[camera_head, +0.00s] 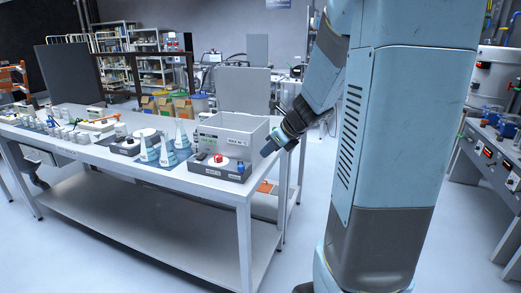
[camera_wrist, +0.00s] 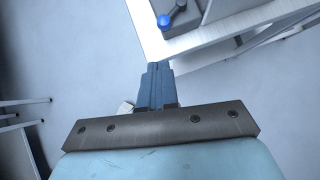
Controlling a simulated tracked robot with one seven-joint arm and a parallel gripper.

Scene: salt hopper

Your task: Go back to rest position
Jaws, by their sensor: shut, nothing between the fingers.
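My gripper (camera_head: 268,150) hangs just off the right end of the long lab table (camera_head: 185,172), close to a salt hopper box (camera_head: 232,132) standing there. In the wrist view my gripper (camera_wrist: 157,68) is shut and empty, with its fingers together over the floor beside the table corner. A dark control base (camera_head: 217,168) with a red button and a blue knob (camera_head: 240,167) sits in front of the hopper. The blue knob also shows in the wrist view (camera_wrist: 165,21), ahead of my fingertips. My fingers are apart from it.
Several conical flasks (camera_head: 168,153) stand left of the hopper, with a balance-like device (camera_head: 125,146) beside them. Another bench (camera_head: 490,165) with equipment is at the right. Open floor (camera_head: 325,200) lies between the table and my body.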

